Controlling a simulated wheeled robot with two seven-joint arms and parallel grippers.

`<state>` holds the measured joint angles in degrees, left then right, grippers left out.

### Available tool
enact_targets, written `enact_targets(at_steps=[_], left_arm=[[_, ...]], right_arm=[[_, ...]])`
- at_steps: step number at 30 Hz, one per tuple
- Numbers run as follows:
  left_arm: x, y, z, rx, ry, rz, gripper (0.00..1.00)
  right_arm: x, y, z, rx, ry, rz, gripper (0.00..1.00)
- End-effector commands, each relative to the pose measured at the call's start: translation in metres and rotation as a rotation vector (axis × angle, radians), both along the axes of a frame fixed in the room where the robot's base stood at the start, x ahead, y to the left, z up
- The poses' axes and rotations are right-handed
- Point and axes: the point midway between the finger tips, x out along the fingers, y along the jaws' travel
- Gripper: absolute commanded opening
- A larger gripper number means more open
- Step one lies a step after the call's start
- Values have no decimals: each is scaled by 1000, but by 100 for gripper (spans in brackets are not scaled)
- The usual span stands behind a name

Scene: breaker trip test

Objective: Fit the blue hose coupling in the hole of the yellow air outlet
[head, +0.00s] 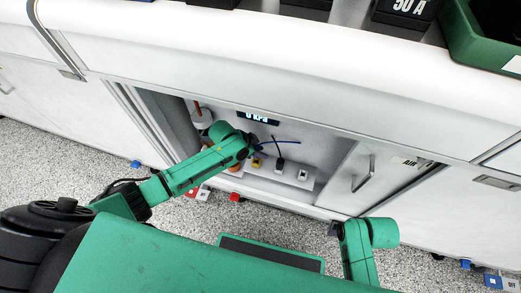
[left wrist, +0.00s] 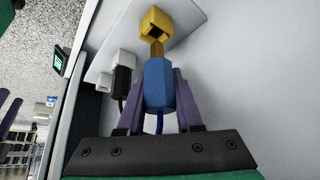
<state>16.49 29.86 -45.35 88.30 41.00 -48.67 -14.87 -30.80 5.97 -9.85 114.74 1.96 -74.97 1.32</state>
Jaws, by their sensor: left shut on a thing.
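My left gripper (head: 251,150) reaches into the open cabinet bay. In the left wrist view its purple fingers (left wrist: 160,96) are shut on the blue hose coupling (left wrist: 158,84). The coupling has a brass-coloured tip pointing at the yellow air outlet (left wrist: 167,21), which has a dark square hole. The tip overlaps the outlet's near edge in this view; I cannot tell whether it is inside the hole. The yellow outlet (head: 257,162) also shows in the head view, just beyond my gripper.
A black plug (head: 280,163) and a white socket (head: 303,174) stand beside the outlet on a white ledge. A display (head: 258,118) reading 0 kPa is above. A handled door (head: 362,175) is at the right.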

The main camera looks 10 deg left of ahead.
Motion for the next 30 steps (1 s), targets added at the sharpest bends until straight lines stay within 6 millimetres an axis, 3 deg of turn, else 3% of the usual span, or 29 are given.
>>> enact_targets(at_steps=[30], left_arm=[[0, 0, -5, -1, -1, 0, 0]], right_arm=[[0, 0, 0, 0, 0, 0, 71]])
